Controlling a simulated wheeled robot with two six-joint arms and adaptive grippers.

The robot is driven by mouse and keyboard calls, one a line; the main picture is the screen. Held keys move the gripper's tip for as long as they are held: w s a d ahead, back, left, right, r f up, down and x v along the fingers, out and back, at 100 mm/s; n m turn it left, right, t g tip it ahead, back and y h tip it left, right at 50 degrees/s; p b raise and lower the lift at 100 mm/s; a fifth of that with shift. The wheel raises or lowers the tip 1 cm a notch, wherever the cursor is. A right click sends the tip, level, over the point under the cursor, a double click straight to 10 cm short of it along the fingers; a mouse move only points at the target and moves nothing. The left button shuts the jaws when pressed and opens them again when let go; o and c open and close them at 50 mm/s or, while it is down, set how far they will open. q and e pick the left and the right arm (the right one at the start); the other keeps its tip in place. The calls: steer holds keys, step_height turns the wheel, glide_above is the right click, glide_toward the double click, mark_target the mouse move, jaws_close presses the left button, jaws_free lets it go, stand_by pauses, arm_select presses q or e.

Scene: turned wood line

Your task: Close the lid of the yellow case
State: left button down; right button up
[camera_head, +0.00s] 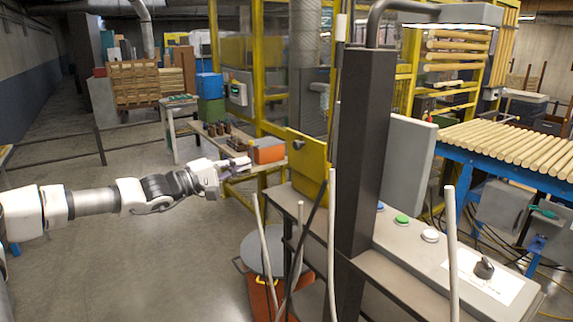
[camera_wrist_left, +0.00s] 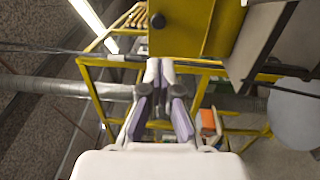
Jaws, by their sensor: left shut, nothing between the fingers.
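The yellow case (camera_head: 307,163) stands on the grey bench, partly hidden behind the dark post. Its visible yellow panel is upright and looks like a raised lid, but I cannot tell how the lid and body meet. In the left wrist view a yellow panel (camera_wrist_left: 185,28) with a dark round knob fills the top, just beyond the fingertips. My left gripper (camera_head: 246,164) is shut and empty, to the left of the case in the head view and apart from it there. Its closed fingers also show in the left wrist view (camera_wrist_left: 160,68). My right gripper is not in view.
The dark post (camera_head: 365,140) and pale upright rods stand in front of the grey bench (camera_head: 400,245), which carries coloured buttons. An orange box (camera_head: 268,151) sits behind my left gripper. A round grey disc (camera_head: 262,252) is below. Floor at left is open.

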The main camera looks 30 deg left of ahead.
mark_target(295, 146)
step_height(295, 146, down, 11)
steer(key=b, duration=0.9)
arm_select(q)
steer(key=p+x, duration=0.1)
steer(key=x, duration=0.3)
steer(key=p+x, duration=0.2)
steer(key=x, duration=0.2)
steer(key=p+x, duration=0.1)
steer(key=x, duration=0.3)
steer(key=shift+w+d+r+p, duration=0.1)
steer(key=shift+d+r+p, duration=0.2)
steer(key=shift+d, duration=0.25)
steer(key=shift+w+d+f, duration=0.1)
steer(key=shift+w, duration=0.1)
steer(key=shift+w+f, duration=0.1)
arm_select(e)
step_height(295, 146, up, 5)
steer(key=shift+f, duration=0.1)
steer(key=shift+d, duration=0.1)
